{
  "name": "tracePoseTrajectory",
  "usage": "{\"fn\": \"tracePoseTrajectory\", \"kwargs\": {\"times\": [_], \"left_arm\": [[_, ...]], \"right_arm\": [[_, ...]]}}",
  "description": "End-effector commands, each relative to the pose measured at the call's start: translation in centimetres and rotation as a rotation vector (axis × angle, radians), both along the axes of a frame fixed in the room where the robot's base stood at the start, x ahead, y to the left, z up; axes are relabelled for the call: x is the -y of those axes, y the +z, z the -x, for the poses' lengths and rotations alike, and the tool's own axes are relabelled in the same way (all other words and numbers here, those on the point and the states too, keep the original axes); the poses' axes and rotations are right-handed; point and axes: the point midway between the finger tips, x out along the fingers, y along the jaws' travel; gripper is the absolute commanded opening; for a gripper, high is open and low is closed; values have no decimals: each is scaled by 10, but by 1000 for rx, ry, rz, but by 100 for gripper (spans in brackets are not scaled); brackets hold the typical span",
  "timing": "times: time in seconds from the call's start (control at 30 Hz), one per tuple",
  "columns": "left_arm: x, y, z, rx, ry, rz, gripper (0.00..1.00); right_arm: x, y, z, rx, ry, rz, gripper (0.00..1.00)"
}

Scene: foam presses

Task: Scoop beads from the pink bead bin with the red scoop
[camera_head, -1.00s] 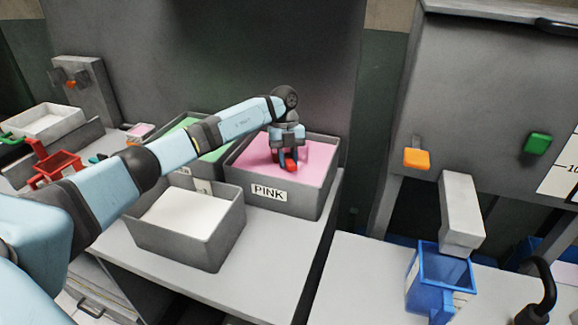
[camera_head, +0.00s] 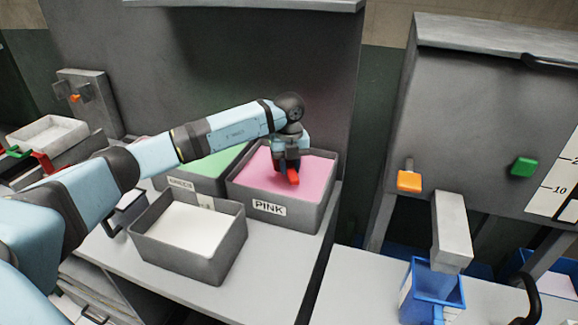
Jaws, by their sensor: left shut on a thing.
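The pink bead bin (camera_head: 315,212) is a grey box labelled PINK, filled with pink beads (camera_head: 260,178). My left gripper (camera_head: 291,168) reaches down over the beads from above. It is shut on the red scoop (camera_head: 293,179), of which only a small red part shows between the fingers. The rest of the scoop is hidden by the gripper or by the beads; I cannot tell how deep it sits. My right gripper is not in view.
A white-filled bin (camera_head: 213,263) stands in front, and a green-filled bin (camera_head: 213,188) stands behind it, left of the pink one. A blue container (camera_head: 433,288) sits under a grey spout (camera_head: 452,235) at right. Orange (camera_head: 409,181) and green (camera_head: 523,166) knobs are on the grey machine.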

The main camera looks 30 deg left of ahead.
Motion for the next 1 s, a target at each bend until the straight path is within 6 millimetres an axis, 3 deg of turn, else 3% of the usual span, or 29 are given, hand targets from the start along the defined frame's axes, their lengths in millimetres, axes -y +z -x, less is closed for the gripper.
{"fn": "tracePoseTrajectory", "kwargs": {"times": [0.4, 1.0], "left_arm": [[4, 27, 5, 29, -1, -28, 0], [5, 31, 6, 36, -1, -34, 0]], "right_arm": [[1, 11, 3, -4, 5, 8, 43], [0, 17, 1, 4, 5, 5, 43]]}}
